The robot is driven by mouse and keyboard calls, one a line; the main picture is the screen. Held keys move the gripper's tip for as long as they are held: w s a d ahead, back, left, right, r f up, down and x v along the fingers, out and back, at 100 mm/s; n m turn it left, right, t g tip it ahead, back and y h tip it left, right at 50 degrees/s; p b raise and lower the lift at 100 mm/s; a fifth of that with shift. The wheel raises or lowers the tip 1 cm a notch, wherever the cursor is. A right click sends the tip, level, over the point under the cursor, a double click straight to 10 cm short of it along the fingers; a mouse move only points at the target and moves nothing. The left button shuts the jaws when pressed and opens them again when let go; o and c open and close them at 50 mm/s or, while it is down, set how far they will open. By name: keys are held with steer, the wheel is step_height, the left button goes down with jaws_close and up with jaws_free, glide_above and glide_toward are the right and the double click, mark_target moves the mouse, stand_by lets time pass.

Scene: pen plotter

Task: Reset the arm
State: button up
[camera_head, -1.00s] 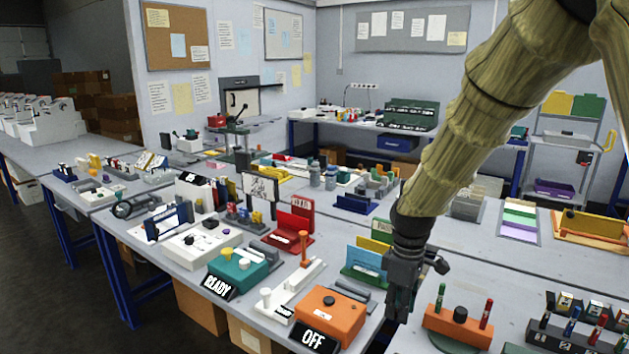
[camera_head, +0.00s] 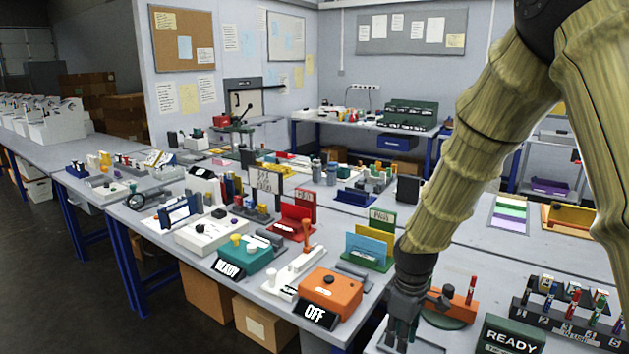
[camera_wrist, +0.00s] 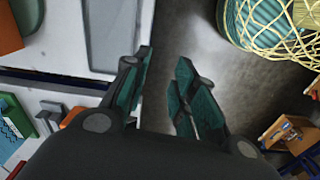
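My arm comes down from the upper right in the head view, and my gripper (camera_head: 400,335) hangs near the front edge of the table (camera_head: 262,292), right of the orange box (camera_head: 331,290) with the "OFF" sign (camera_head: 314,314). In the wrist view my gripper (camera_wrist: 163,88) shows two teal-padded fingers spread apart. Nothing is between them; grey floor shows in the gap. The table edge lies left of the fingers.
A green "READY" sign (camera_head: 511,338) and a dark rack of pens (camera_head: 565,322) stand right of my gripper. A yellow and blue card holder (camera_head: 370,248) stands behind it. In the wrist view a yellow net (camera_wrist: 270,25) hangs over a teal round thing.

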steer(key=s+f+m, duration=0.2)
steer(key=s+f, duration=0.5)
steer(key=f, duration=0.4)
steer(key=s+f+m, duration=0.3)
steer(key=s+f, duration=0.3)
steer(key=f, duration=0.5)
steer(key=s+d+f+m, duration=0.1)
steer(key=s+f, duration=0.4)
steer(key=s, duration=0.5)
steer(key=s+d+f+m, duration=0.2)
steer(key=s+f+m, duration=0.2)
steer(key=s, duration=0.7)
step_height(320, 180, down, 2)
steer(key=shift+f, duration=0.1)
